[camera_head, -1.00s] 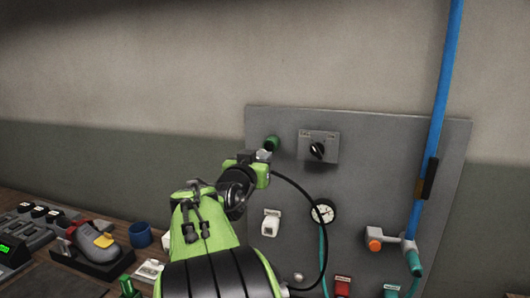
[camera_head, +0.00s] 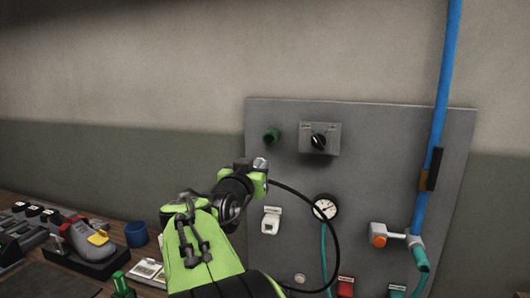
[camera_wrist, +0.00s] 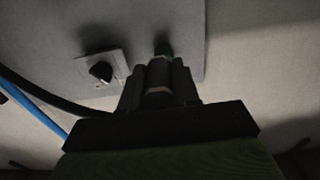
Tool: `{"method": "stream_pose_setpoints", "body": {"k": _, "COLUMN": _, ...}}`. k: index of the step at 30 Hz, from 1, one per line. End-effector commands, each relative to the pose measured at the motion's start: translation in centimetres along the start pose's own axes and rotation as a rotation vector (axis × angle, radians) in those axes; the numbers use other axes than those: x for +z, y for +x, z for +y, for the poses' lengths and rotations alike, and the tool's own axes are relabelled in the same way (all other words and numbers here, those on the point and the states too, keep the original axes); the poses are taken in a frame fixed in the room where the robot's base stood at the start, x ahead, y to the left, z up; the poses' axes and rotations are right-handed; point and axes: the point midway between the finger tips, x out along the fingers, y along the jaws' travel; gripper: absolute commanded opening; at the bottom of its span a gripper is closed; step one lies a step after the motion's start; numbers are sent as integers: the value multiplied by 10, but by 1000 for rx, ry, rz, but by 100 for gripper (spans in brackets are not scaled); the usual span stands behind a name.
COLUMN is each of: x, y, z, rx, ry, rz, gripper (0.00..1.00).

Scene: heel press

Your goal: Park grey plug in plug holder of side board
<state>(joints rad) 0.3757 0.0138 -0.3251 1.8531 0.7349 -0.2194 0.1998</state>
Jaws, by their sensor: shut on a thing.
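My gripper (camera_head: 260,166) is shut on the grey plug (camera_head: 261,162), in front of the grey side board (camera_head: 400,150). In the wrist view the plug (camera_wrist: 159,90) sits between the two dark fingers, its tip towards the board. A black cable (camera_head: 335,235) loops from the gripper down to the board's lower part. The green round socket (camera_head: 271,136) is just above the plug, apart from it in the head view. A white bracket (camera_head: 271,220), perhaps the plug holder, is on the board below my gripper.
A black rotary switch (camera_head: 319,140), a gauge (camera_head: 325,207) and an orange-knobbed valve (camera_head: 380,241) are on the board. A blue hose (camera_head: 436,120) hangs at the right. A shoe (camera_head: 88,240) and a blue cup (camera_head: 136,234) stand on the bench at left.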

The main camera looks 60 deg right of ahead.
Motion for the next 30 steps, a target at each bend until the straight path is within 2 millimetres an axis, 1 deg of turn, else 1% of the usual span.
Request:
{"method": "stream_pose_setpoints", "body": {"k": 1, "x": 9, "y": 0, "z": 0, "rx": 0, "ry": 1, "rz": 1, "gripper": 0}}
{"method": "stream_pose_setpoints", "body": {"k": 30, "x": 94, "y": 0, "z": 0, "rx": 0, "ry": -1, "rz": 1, "gripper": 0}}
